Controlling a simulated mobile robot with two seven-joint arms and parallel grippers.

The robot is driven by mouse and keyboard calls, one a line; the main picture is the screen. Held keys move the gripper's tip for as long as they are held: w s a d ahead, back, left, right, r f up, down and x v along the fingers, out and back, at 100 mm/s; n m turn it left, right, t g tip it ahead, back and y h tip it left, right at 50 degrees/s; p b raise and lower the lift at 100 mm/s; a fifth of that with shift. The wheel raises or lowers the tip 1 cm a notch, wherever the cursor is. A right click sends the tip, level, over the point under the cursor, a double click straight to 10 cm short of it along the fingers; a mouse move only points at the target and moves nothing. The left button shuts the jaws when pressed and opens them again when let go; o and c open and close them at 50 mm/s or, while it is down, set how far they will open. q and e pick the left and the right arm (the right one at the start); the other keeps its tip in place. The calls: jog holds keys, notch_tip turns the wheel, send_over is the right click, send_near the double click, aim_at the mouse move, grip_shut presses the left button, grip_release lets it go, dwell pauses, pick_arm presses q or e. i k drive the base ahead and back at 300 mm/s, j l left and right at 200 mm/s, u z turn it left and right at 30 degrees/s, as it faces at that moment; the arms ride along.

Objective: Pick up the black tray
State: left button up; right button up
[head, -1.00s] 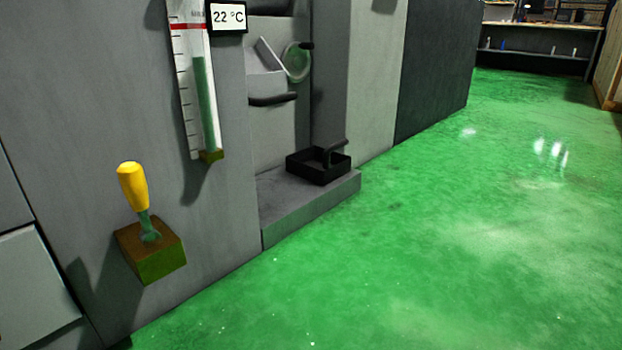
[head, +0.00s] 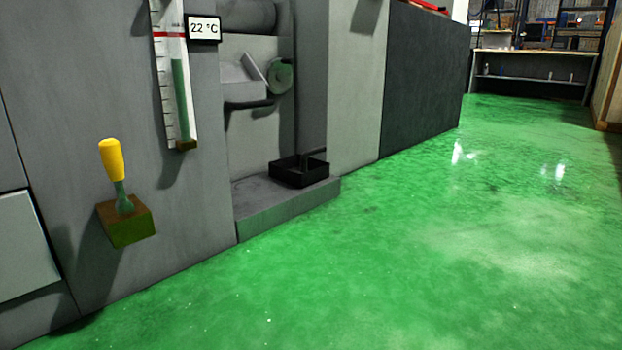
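The black tray (head: 300,179) sits on a low grey ledge (head: 290,207) in a recess of the grey machine. It is a small square open box with raised walls. A dark bar rises from its inside and reaches toward the right. Neither of my grippers shows in the head view, so nothing of mine is seen touching the tray.
A yellow-handled lever (head: 112,160) on a block juts from the machine front at left. A gauge (head: 172,80) and a 22 °C display (head: 204,28) are above. A grinding wheel (head: 280,77) is in the recess. The green floor (head: 420,250) is clear.

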aim_at(299, 161)
jog(key=i+l+u, duration=0.25)
jog(key=i, duration=0.15)
jog(key=i+l+u, duration=0.25)
jog(key=i, duration=0.15)
jog(key=i+l+u, duration=0.5)
jog(key=i+l, duration=0.2)
jog(key=i+l+u, duration=0.2)
jog(key=l, duration=0.3)
jog(key=i+l+u, duration=0.25)
jog(key=l, duration=0.3)
jog(key=i+l+u, duration=0.25)
jog(key=l, duration=0.3)
jog(key=i+l+u, duration=0.25)
jog(key=l, duration=0.35)
